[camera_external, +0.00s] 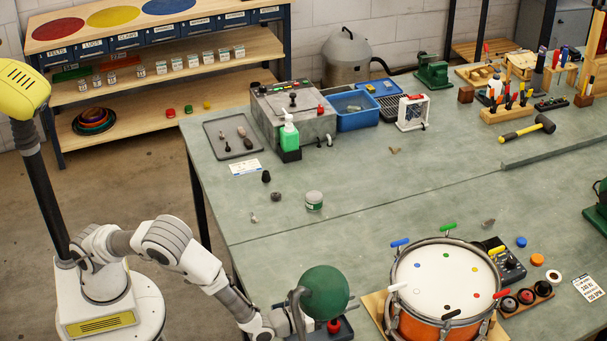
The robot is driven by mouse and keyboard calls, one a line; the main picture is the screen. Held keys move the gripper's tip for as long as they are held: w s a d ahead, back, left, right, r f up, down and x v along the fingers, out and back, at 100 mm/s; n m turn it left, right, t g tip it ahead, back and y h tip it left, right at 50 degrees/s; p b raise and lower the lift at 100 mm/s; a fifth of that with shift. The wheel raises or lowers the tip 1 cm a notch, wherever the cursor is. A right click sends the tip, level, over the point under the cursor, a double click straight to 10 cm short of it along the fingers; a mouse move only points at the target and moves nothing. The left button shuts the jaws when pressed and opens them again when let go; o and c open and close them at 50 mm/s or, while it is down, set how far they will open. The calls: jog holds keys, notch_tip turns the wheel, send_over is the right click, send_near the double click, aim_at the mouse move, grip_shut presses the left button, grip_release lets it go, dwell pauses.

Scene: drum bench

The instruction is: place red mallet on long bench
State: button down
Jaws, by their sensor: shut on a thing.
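My gripper (299,321) is low in the picture at the bench's near left edge, partly hidden behind a green ball-shaped lamp head and its bent grey stem. A small red piece (334,326) shows just right of the fingers, under the green ball. It looks like part of the red mallet, but its full shape and handle are hidden. My gripper is shut on it as far as I can see; the fingertips are not clear. The long bench (370,180) has a grey-green top.
The green lamp head (325,293) stands close to my gripper. An orange drum (440,325) is to its right. A white-lidded jar (314,201) and small dark parts lie further back. A yellow-handled hammer (527,130) lies at the back right. The bench's middle is largely clear.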

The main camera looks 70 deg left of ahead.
jog(key=shift+f+b, duration=0.35)
jog(key=shift+f, duration=0.2)
jog(key=c, duration=0.7)
grip_release()
